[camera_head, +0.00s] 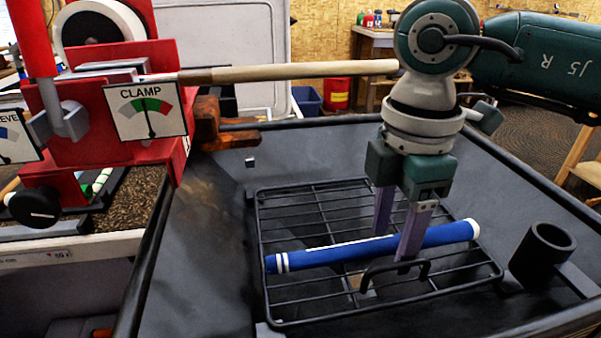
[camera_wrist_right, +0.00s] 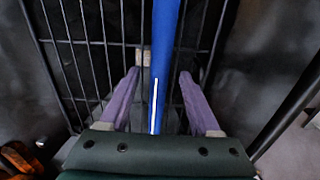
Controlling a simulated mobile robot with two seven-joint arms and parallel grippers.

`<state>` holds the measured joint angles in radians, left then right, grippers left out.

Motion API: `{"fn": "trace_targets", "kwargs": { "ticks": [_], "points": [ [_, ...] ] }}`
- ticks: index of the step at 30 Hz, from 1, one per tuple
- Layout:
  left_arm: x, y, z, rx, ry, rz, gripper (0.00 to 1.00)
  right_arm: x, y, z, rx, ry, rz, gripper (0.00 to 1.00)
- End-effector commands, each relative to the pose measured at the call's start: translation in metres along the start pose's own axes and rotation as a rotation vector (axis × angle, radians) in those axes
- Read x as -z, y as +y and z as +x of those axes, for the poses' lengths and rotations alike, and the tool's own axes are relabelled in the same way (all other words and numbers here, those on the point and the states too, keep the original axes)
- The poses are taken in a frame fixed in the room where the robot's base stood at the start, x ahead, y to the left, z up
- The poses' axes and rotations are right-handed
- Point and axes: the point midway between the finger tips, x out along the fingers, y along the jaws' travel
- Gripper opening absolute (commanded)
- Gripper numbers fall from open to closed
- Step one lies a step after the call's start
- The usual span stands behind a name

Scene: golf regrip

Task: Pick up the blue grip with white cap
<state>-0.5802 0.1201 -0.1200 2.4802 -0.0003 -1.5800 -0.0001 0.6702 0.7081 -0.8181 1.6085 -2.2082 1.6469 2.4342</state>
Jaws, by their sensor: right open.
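The blue grip with white cap (camera_head: 345,252) lies across a black wire rack in the head view. Its white cap (camera_head: 474,228) is at the right end, and white bands mark the left end. In the right wrist view the blue grip (camera_wrist_right: 163,60) runs between the two purple fingers. My right gripper (camera_head: 394,246) points down over the grip, with one finger on each side of it. It is open, with gaps to the grip on both sides in the wrist view (camera_wrist_right: 158,80). I cannot tell how far the fingertips are above the rack. My left gripper is out of view.
The black wire rack (camera_head: 310,205) has a raised handle at its front and sits in a dark tray. A black cup holder (camera_head: 543,250) stands to the right. A red clamp machine (camera_head: 115,70) holding a tan shaft (camera_head: 300,71) is at the left.

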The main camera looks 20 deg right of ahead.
Motion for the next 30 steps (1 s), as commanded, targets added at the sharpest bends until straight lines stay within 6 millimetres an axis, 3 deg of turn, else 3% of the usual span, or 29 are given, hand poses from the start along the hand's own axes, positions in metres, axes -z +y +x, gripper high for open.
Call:
{"fn": "trace_targets", "kwargs": {
  "ticks": [5, 22, 30],
  "points": [
    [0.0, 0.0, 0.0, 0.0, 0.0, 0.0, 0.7, 0.0001, 0.0, 0.0001, 0.0, 0.0, -0.001, 0.64],
    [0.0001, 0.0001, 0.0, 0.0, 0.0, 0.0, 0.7, 0.0001, 0.0001, -0.0003, 0.0, 0.001, 0.0, 0.0],
    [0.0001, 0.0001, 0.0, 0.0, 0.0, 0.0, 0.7, 0.0001, 0.0001, -0.0004, 0.0, 0.001, 0.0, 0.0]
  ]
}}
